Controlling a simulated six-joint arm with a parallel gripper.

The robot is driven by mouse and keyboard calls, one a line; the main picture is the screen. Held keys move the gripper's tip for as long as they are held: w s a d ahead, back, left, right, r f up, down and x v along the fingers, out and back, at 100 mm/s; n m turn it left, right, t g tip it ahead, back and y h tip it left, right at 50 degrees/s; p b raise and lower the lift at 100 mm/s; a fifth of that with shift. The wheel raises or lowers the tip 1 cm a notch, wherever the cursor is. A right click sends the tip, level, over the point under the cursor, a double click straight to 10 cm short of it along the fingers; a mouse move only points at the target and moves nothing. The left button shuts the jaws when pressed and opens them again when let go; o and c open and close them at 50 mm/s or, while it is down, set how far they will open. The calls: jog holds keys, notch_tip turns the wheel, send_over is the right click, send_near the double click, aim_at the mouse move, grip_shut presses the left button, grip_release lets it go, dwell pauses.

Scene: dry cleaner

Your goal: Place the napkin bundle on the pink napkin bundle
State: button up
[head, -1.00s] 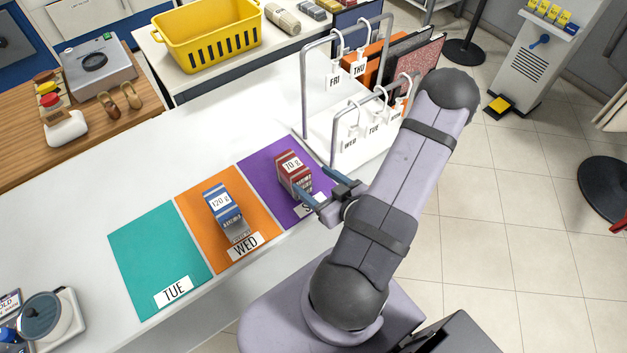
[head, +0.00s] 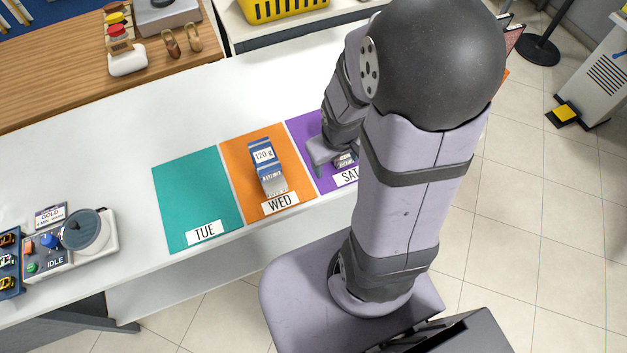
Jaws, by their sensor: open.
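A blue bundle (head: 267,168) with a white "120 g" label lies on the orange WED mat (head: 235,160). A dark red bundle (head: 345,160) is on the purple SAT mat (head: 300,134), mostly hidden behind my arm and gripper; only a small lower part shows. No bundle in view looks clearly pink. My gripper (head: 325,160) is low over the purple mat at the red bundle, with its jaws open. One grey finger shows on the bundle's left side; the other is hidden, and I cannot tell whether they touch it.
The teal TUE mat (head: 198,198) is empty. A wooden board (head: 60,85) with small items and a yellow basket (head: 285,8) are behind. Most of the counter's middle is clear.

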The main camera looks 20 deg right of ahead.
jog(key=s+a+r+g+y, duration=0.1)
jog(key=s+a+r, duration=0.3)
jog(key=a, duration=0.4)
jog(key=shift+s+a+r+m+g, duration=0.15)
jog(key=shift+s+r+m+g, duration=0.15)
jog(key=shift+s+g, duration=0.3)
